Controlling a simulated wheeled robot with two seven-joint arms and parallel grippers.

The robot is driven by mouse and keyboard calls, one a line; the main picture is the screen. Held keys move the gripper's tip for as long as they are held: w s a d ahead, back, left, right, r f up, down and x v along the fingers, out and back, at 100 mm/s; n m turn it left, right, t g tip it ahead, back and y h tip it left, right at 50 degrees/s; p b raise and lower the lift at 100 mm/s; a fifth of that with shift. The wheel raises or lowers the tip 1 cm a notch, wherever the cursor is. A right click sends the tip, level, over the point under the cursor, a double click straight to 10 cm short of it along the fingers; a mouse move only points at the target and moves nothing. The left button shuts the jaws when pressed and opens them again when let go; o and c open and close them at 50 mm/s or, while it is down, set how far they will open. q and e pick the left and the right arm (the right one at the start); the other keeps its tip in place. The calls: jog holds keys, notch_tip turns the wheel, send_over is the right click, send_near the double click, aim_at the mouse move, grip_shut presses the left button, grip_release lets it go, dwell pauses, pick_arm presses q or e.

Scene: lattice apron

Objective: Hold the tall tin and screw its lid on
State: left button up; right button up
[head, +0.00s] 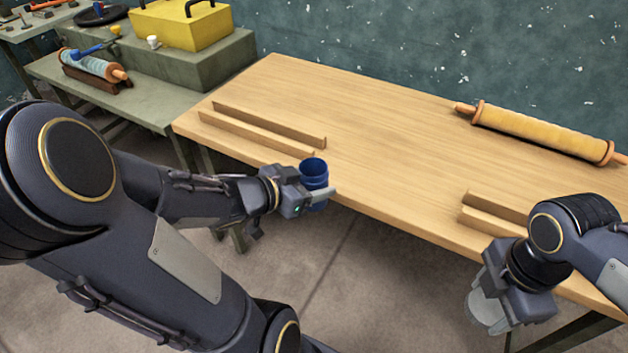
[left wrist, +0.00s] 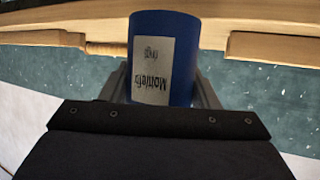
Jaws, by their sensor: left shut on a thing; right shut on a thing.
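The tall tin (head: 314,168) is blue and open at the top, with no lid on it. My left gripper (head: 316,193) is shut around its side and holds it upright just off the table's front edge. In the left wrist view the tin (left wrist: 187,75) sits between the fingers and shows a white label with upside-down print. My right gripper (head: 503,300) is at the lower right, in front of the table, shut on a light grey round thing (head: 484,316) that looks like the lid. The hand hides part of it. The two grippers are well apart.
The wooden table (head: 385,140) is mostly bare in the middle. Low wooden strips stand on it at the left (head: 265,128) and right (head: 497,206). A yellow roll on a wooden rod (head: 545,133) lies at the back right. A side bench (head: 140,95) holds a yellow box (head: 180,25).

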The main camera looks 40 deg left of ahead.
pick_arm(q)
jog(key=c, duration=0.6)
jog(key=shift+c, duration=0.2)
jog(key=shift+r, duration=0.1)
